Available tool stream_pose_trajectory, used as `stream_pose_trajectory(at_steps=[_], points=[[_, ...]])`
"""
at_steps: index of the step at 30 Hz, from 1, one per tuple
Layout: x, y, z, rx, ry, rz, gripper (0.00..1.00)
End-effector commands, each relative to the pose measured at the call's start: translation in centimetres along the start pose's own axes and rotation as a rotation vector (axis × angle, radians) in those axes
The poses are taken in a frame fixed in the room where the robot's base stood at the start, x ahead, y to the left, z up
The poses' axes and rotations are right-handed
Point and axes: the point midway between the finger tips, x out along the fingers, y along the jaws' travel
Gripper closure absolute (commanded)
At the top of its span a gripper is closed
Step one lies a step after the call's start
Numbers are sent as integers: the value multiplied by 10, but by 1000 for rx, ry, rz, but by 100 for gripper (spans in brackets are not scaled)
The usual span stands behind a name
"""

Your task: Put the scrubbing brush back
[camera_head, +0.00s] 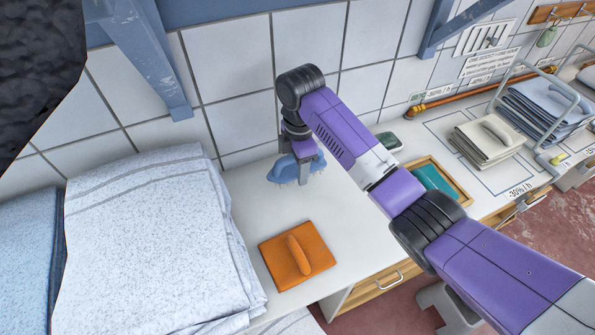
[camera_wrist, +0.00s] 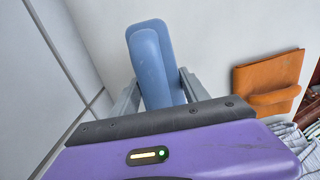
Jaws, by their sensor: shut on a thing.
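A blue scrubbing brush (camera_head: 285,172) is held in my gripper (camera_head: 303,165), above the white worktop near the tiled wall. Bristles show along its lower side in the head view. In the wrist view the blue brush (camera_wrist: 152,60) stands between the two grey fingers of my gripper (camera_wrist: 158,90), which are shut on it. Part of the brush is hidden behind the fingers in the head view. I cannot tell exactly how far it is above the worktop.
An orange block with a handle (camera_head: 297,257) lies on the worktop (camera_head: 240,205) nearer the front. Folded white cloth (camera_head: 140,240) is piled at left. At right are a wooden tray with teal cloth (camera_head: 437,180), a dark green item (camera_head: 388,141) and folded linens (camera_head: 488,140). Bare worktop surrounds the orange block.

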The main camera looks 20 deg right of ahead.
Motion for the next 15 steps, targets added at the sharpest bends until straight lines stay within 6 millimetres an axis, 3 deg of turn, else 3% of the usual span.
stream_pose_trajectory(at_steps=[6,15], points=[[22,0,1,1,0,0,100],[24,0,1,1,0,0,100]])
